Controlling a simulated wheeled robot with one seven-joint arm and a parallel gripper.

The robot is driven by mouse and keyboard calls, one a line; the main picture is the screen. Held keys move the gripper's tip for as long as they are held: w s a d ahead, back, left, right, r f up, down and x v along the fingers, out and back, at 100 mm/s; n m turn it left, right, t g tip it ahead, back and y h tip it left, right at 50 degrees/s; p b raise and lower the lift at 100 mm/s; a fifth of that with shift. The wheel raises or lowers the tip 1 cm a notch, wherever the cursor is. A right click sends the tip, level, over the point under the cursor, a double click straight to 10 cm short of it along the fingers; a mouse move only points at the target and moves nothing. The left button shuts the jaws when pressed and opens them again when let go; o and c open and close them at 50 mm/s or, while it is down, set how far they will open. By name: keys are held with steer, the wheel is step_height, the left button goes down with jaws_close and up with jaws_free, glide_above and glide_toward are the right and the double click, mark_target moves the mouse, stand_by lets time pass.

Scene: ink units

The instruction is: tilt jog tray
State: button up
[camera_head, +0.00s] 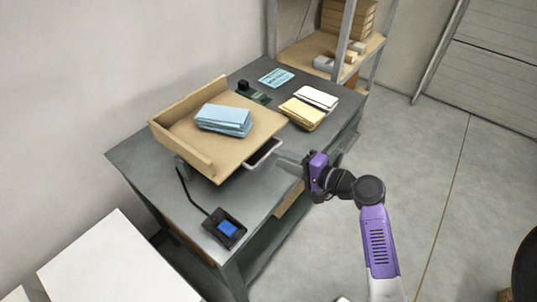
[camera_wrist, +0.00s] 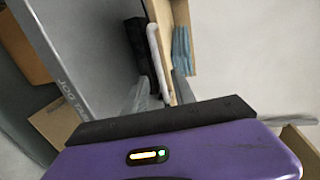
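The jog tray (camera_head: 255,115) is a tan board with raised walls along its back and left sides, mounted above a grey table. A stack of light blue paper (camera_head: 223,120) lies on it. A pale loop handle (camera_head: 263,153) sticks out from the tray's front right edge. My gripper (camera_head: 286,163) is just right of the handle, fingers pointing at it. In the wrist view the pale handle bar (camera_wrist: 156,60) lies ahead, between the spread fingertips of my gripper (camera_wrist: 161,92). Contact with the handle cannot be made out. The blue paper also shows in the wrist view (camera_wrist: 181,50).
Yellow (camera_head: 303,114) and white (camera_head: 317,98) stacks and a blue card (camera_head: 276,77) lie behind. A shelf (camera_head: 330,45) stands at back.

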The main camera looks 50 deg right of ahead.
mark_target(270, 154)
steer(key=x, duration=0.5)
steer(key=shift+w, duration=0.35)
steer(key=shift+c, duration=0.4)
jaws_close()
steer(key=shift+d+p, duration=0.1)
steer(key=shift+p, duration=0.2)
stand_by(0.5)
